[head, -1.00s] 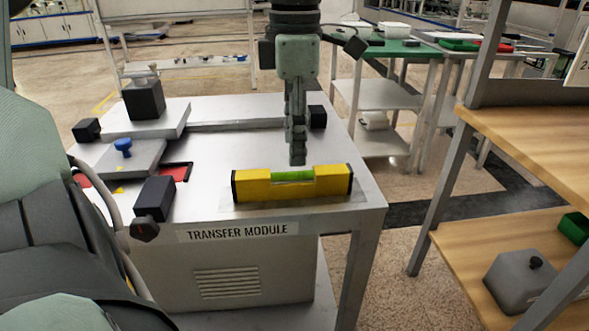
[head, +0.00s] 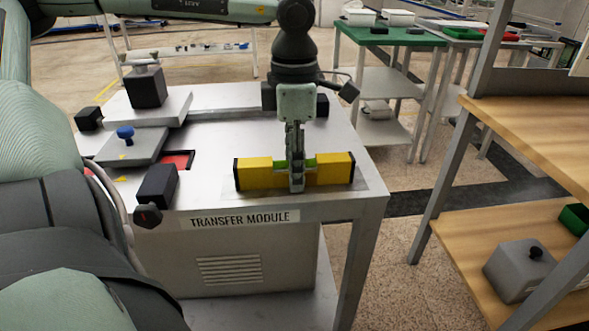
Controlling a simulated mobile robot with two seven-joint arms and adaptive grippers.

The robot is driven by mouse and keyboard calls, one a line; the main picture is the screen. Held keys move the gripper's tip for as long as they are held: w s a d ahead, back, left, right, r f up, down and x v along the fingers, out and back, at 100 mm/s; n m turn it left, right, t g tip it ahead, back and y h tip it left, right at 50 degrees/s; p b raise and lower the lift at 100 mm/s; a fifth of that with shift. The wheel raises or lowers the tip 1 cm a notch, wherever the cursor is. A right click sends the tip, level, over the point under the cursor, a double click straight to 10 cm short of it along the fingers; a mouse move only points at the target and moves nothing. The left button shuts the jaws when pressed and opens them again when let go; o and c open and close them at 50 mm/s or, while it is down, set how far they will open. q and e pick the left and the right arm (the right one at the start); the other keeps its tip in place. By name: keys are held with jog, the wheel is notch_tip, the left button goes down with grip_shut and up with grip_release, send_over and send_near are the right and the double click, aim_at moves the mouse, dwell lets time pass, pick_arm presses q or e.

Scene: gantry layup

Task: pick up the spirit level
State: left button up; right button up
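The yellow spirit level (head: 332,170) with black end caps and a green vial lies across the front right of the transfer module's metal top (head: 225,150). My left gripper (head: 297,180) points straight down at the middle of the level. A finger overlaps the level's near face and covers part of the green vial. I see the gripper edge-on, so the gap between its fingers is hidden and I cannot tell whether they press on the level. The level appears to rest on the top. My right gripper is not in view.
A black block (head: 156,186) with a knob stands left of the level. A blue knob (head: 125,132) and another black block (head: 146,87) sit farther back left. A wooden shelf unit (head: 530,140) stands at the right, across a floor gap.

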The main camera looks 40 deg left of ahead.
pick_arm(q)
grip_shut()
jog(key=shift+r, duration=0.1)
